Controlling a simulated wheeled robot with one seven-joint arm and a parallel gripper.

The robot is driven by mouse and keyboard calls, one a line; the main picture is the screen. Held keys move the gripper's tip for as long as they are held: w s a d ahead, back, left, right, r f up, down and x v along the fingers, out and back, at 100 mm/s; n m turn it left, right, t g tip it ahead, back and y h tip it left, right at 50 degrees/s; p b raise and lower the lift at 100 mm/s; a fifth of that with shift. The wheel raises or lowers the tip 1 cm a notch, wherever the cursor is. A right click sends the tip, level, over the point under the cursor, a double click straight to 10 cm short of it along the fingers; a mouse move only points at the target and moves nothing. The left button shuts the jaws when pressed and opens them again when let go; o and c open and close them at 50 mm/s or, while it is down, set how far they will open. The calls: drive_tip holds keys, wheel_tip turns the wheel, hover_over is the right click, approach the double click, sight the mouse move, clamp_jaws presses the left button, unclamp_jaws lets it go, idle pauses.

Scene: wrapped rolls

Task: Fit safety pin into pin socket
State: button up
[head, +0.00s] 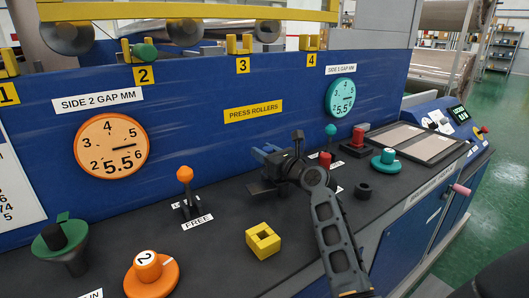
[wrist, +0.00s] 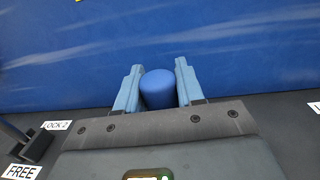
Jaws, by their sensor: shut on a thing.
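My gripper (head: 268,154) is over the dark console top, near the blue upright panel, right of the orange-knobbed lever. In the wrist view my gripper (wrist: 158,82) has its two pale blue fingers shut on a blue cylinder (wrist: 158,90). The cylinder may be the safety pin; its lower end is hidden. In the head view the wrist and fingers hide most of it. No socket is labelled. A black ring (head: 363,190) with a central hole, right of my forearm, and a yellow block (head: 262,241) with a square hole, in front, both stand apart from my gripper.
The orange-knobbed lever (head: 185,190) stands left of my gripper. An orange dial knob (head: 150,272) and a green-topped funnel (head: 62,238) are at front left. A teal knob (head: 386,161) and red button (head: 357,139) are at right. The blue panel (head: 200,100) rises close behind.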

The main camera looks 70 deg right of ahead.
drive_tip(key=o, duration=1.1)
drive_tip(key=shift+f, duration=0.1)
drive_tip(key=shift+o, duration=0.2)
drive_tip(key=shift+f, duration=0.1)
